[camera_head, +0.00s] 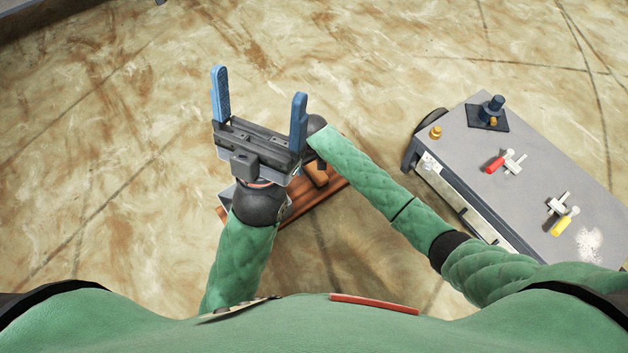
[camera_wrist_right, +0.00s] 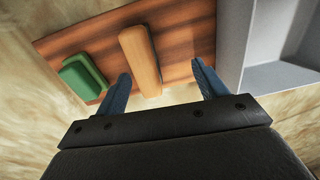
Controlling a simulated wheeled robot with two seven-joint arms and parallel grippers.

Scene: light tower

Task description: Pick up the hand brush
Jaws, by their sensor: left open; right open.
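A light-brown wooden bar (camera_wrist_right: 140,60), which looks like the hand brush, lies across a red-brown wooden board (camera_wrist_right: 185,40); its bristles are not visible. In the head view, part of it (camera_head: 317,173) shows behind my left gripper. My right gripper (camera_wrist_right: 160,70) is open, its blue fingers on either side of the bar's near end. I cannot tell whether they touch it. In the head view my right gripper is hidden behind the left one. My left gripper (camera_head: 258,84) is open and empty, fingers pointing away from my body, above the board area.
A green block (camera_wrist_right: 83,77) lies on the board left of the bar. A grey open bin or tray (camera_wrist_right: 290,45) stands at its right. A grey cart (camera_head: 540,165) at the right carries red-handled and yellow-handled tools and a dark-blue device. The floor beyond is clear.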

